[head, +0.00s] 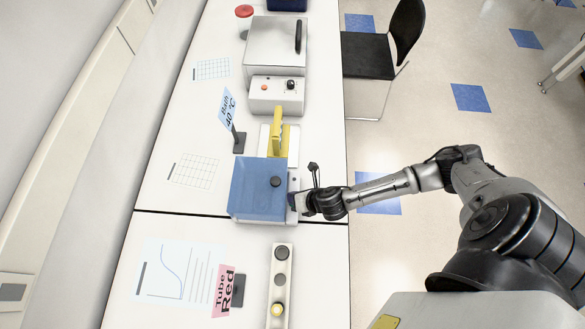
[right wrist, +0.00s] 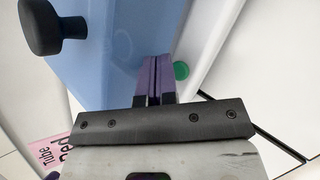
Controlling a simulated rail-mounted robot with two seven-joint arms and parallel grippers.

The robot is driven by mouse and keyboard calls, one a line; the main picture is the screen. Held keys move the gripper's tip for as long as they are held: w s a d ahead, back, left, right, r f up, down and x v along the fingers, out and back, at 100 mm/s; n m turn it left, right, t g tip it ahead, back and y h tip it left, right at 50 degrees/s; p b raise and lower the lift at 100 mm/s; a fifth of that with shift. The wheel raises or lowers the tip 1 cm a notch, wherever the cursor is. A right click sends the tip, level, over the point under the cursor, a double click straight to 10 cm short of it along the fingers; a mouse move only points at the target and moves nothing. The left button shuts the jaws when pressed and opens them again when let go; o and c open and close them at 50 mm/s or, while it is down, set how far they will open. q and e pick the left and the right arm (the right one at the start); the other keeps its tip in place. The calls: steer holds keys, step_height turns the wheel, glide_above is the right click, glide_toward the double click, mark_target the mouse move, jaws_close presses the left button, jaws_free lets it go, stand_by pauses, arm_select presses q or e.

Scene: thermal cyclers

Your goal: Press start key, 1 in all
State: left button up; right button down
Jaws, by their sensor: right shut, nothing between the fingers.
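A white machine with a blue lid (head: 250,203) stands on the bench, and the lid (right wrist: 105,45) fills much of the right wrist view. The lid carries a black knob (head: 275,181). A round green key (right wrist: 181,70) sits on the machine's white front in the right wrist view; in the head view I cannot make it out. My right gripper (head: 296,201) is at the machine's front side. Its purple fingers (right wrist: 157,65) are shut and empty, with their tips just left of the green key. I cannot tell whether they touch the machine. My left gripper is not in view.
Behind the machine are a yellow-handled item (head: 277,128), a "Bath 40 °C" sign (head: 228,107) and a grey-lidded bath (head: 272,48). In front stand a narrow rack (head: 277,297) and a pink "Tube Red" sign (head: 224,291). A black chair (head: 368,55) stands on the floor.

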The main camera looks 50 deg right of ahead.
steer(key=shift+f, duration=0.1)
steer(key=shift+f, duration=0.3)
steer(key=shift+f, duration=0.3)
stand_by(0.6)
steer(key=shift+f, duration=0.1)
stand_by(0.4)
steer(key=shift+r+p, duration=0.65)
steer(key=shift+p, duration=0.1)
steer(key=shift+r, duration=0.2)
